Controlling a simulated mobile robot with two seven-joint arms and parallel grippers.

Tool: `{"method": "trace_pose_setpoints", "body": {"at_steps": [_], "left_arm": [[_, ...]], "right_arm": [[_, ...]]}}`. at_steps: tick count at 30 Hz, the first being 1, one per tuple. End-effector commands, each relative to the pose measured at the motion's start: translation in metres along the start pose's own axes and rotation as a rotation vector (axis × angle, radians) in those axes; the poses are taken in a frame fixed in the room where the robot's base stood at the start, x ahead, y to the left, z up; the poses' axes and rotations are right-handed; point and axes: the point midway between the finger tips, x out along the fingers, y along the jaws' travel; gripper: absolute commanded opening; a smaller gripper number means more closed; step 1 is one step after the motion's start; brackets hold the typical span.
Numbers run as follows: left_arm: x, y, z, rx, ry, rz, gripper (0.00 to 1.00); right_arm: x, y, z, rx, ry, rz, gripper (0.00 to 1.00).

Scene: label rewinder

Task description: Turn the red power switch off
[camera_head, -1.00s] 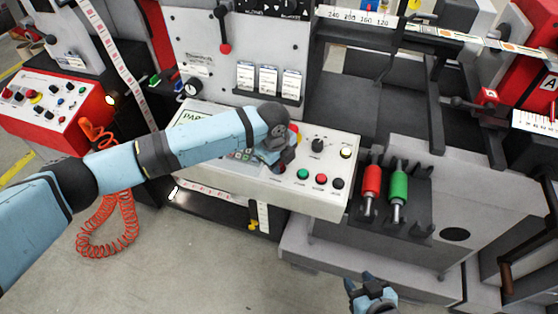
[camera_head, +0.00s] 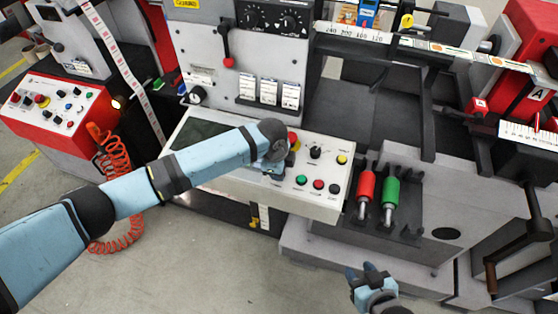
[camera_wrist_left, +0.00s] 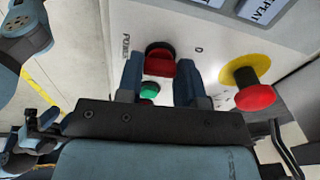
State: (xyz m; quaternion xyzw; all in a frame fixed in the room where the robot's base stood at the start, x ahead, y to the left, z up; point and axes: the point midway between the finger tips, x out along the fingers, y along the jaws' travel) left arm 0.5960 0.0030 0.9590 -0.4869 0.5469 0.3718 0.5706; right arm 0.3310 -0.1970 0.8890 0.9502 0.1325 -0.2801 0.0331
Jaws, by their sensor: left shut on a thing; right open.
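The red power switch (camera_wrist_left: 160,64) shows in the left wrist view as a red piece in a dark surround, beside the lettering "POWER" and a "0" mark. My left gripper (camera_wrist_left: 160,80) has one finger on each side of it and is shut on it. In the head view my left gripper and wrist hide the switch on the white control panel (camera_head: 240,186). The panel's screen (camera_head: 200,138) is dark. My right gripper (camera_head: 368,276) is open and empty, low in front of the machine.
A red mushroom button (camera_wrist_left: 255,98) on a yellow collar sits right of the switch. A green button (camera_head: 301,180), a red button (camera_head: 318,184) and a black knob (camera_head: 315,152) are nearby. Red (camera_head: 366,186) and green (camera_head: 390,194) handled tools stand right of the panel.

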Motion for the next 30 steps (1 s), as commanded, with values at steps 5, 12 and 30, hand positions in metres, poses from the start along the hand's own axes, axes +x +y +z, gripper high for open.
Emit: {"method": "trace_pose_setpoints", "body": {"at_steps": [5, 12, 30], "left_arm": [[-0.004, 0.001, -0.001, -0.146, 0.001, -0.007, 0.10], [-0.002, 0.001, -0.001, -0.293, 0.001, -0.017, 0.10], [0.000, 0.000, 0.000, -0.394, 0.001, -0.026, 0.10]], "right_arm": [[-0.012, 0.004, -0.013, 0.000, -0.006, 0.011, 0.43], [-0.020, 0.004, -0.020, 0.002, -0.013, 0.015, 0.43], [-0.026, 0.005, -0.026, 0.005, -0.012, 0.020, 0.43]]}}
